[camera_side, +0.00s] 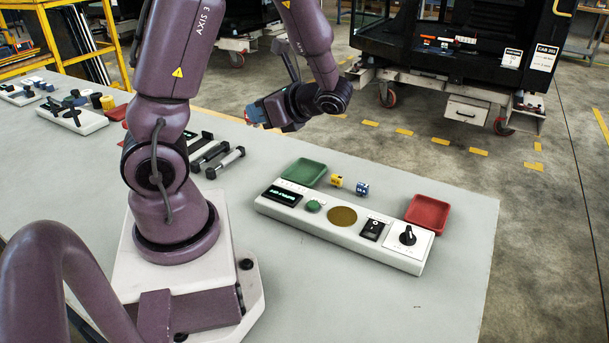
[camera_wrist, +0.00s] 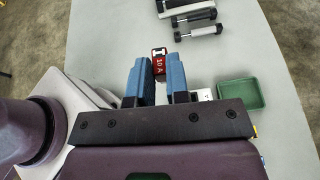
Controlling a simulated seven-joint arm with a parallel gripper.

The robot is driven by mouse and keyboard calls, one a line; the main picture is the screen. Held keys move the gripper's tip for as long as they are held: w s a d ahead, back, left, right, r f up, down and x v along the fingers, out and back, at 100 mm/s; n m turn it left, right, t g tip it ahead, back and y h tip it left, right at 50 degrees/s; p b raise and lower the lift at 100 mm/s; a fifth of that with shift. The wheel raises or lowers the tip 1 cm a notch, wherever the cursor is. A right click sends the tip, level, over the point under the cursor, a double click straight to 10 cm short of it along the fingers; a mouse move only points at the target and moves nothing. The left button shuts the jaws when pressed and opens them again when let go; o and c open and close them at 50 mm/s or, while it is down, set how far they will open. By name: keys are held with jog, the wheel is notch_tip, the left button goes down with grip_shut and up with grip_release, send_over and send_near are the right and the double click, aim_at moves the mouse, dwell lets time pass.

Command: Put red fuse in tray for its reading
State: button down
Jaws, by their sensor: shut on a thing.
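My gripper (camera_wrist: 158,72) has blue fingers shut on the red fuse (camera_wrist: 158,65), which bears a "10 A" marking in the wrist view. In the side view my gripper (camera_side: 255,113) is raised above the table, behind the panel's left end; the fuse is hardly visible there. A green tray (camera_side: 303,172) stands behind the panel's left end and also shows right of my gripper in the wrist view (camera_wrist: 240,94). A red tray (camera_side: 428,214) stands behind its right end. The white panel (camera_side: 276,212) carries a lit green display (camera_side: 282,195) whose text I cannot read.
A yellow block (camera_side: 336,181) and a blue block (camera_side: 362,188) stand between the trays. The panel has a green button (camera_side: 313,206), a brass disc (camera_side: 342,216) and a black knob (camera_side: 407,236). Grey cylinders (camera_side: 225,163) lie left of the panel. The table's front right is clear.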

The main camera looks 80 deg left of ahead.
jog(key=w+a+f+m+t, duration=0.1)
jog(key=w+a+f, duration=0.2)
jog(key=f, duration=0.3)
jog(key=w+a+f+m+t+y, duration=0.1)
jog(key=w+a+f, duration=0.3)
jog(key=w+f, duration=0.1)
jog(key=w+a+f+m+t+y, duration=0.1)
jog(key=w+a+f+t, duration=0.1)
jog(key=w+a+f, duration=0.2)
jog(key=shift+w+f+m, duration=0.2)
jog(key=shift+w+f, duration=0.05)
jog(key=shift+f, duration=0.7)
jog(key=shift+w+f+m, duration=0.2)
jog(key=shift+f, duration=0.7)
jog(key=shift+w+a+f, duration=0.1)
jog(key=shift+f, duration=0.85)
jog(key=shift+w+a+f, duration=0.1)
jog(key=shift+f, duration=0.8)
jog(key=shift+f, duration=0.1)
jog(key=c, duration=1.1)
grip_release()
